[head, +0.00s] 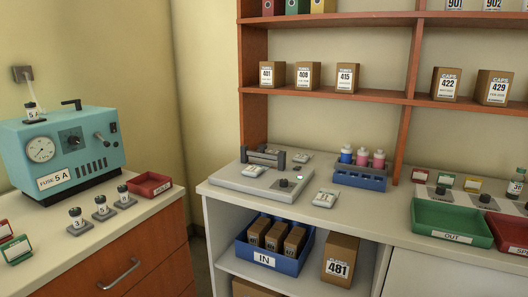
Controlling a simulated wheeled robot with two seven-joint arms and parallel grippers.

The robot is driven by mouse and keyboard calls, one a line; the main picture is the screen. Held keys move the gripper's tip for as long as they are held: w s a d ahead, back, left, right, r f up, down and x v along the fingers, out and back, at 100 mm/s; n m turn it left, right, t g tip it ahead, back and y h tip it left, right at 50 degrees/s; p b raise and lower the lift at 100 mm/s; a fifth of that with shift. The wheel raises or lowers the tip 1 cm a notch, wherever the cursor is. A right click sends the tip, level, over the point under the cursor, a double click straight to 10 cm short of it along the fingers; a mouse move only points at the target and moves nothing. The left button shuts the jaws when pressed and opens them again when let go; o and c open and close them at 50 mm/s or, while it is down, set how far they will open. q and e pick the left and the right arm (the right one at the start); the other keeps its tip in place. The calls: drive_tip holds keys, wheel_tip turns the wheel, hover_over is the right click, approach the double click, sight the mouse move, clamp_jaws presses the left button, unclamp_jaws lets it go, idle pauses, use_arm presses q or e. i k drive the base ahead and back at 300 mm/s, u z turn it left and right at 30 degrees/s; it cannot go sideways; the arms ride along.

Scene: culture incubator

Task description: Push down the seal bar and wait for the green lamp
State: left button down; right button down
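The sealer (232,179) is a flat light-grey device on the left end of the white counter. Its seal bar (263,155) runs between two dark upright posts at the back of the device; I cannot tell whether it is raised or pressed down. A small lamp (299,178) on the right of the sealer looks green, beside a dark knob (284,183). A small labelled packet (252,171) lies on the sealer in front of the bar. Neither of my grippers is in view.
Another labelled packet (325,199) lies right of the sealer. A blue rack (360,181) with bottles stands behind it. A green OUT tray (450,223) is farther right. A teal machine (62,150) stands on the left cabinet. The counter's front edge around the sealer is clear.

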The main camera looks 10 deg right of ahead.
sight(262, 154)
drive_tip(key=z, duration=0.75)
drive_tip(key=i, duration=0.9)
drive_tip(key=z, duration=0.1)
